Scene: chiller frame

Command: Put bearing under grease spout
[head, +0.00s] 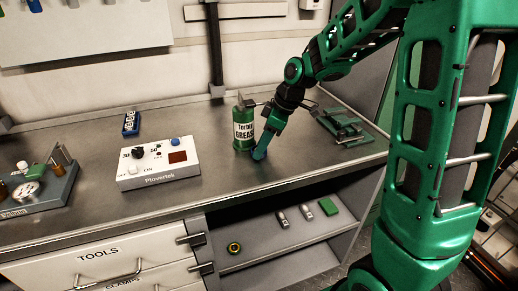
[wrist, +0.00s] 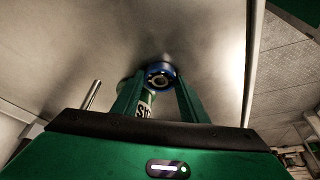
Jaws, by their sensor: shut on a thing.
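The green grease can (head: 243,130) with a white "GREASE" label stands on the metal worktop. My gripper (head: 262,149) is close beside its right side, pointing down near the worktop. In the wrist view my gripper (wrist: 160,85) is shut on a blue-rimmed ring, the bearing (wrist: 160,68), held at the fingertips. Part of the can's label (wrist: 145,108) shows between the fingers. I cannot make out the spout clearly, nor whether the bearing touches the worktop.
A white Plovertek control box (head: 158,174) and a small blue block (head: 131,123) stand left of the can. A green fixture (head: 345,127) lies to its right. The lower shelf (head: 285,240) holds a dark ring (head: 234,248) and small parts. Worktop in front of the can is clear.

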